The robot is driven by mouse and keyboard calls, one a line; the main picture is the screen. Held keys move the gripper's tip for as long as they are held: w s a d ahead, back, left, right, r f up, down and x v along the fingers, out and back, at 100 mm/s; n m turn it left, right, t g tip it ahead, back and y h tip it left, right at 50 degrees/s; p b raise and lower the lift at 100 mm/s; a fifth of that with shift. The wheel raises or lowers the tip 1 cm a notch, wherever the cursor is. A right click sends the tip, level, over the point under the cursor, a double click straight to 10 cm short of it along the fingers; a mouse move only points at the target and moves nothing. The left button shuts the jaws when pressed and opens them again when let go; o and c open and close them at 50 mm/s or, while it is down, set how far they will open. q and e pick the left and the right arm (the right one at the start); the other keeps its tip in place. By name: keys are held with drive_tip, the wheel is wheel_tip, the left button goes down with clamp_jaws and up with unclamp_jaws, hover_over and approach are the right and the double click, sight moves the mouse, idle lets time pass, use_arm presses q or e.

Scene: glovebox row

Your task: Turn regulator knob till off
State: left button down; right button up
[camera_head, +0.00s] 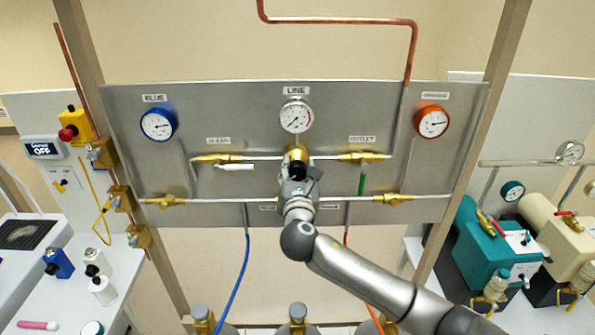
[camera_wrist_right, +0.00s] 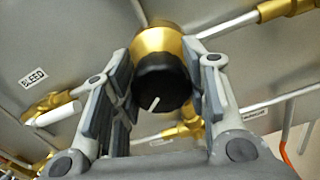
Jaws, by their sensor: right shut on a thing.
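The regulator knob (camera_wrist_right: 163,82) is black with a white pointer line and sits on a brass body (camera_wrist_right: 158,42). In the right wrist view the line slants toward the lower left. My right gripper (camera_wrist_right: 165,80) has its fingers on both sides of the knob, shut on it. In the head view the right gripper (camera_head: 297,178) reaches up to the regulator (camera_head: 297,155) at the panel's centre and hides much of it. The white-faced LINE gauge (camera_head: 296,115) is just above. My left gripper is not in view.
The grey panel (camera_head: 350,110) carries a blue gauge (camera_head: 158,123), an orange gauge (camera_head: 432,121), brass valves and pipes. A white bleed handle (camera_head: 236,167) and a green outlet handle (camera_head: 362,180) flank the regulator. A red emergency button (camera_head: 68,133) is at left.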

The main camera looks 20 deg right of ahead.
drive_tip(key=shift+f+n, duration=0.1)
drive_tip(key=shift+n, duration=0.5)
drive_tip(key=o, duration=1)
drive_tip(key=shift+o, duration=0.2)
drive_tip(key=v, duration=1.2)
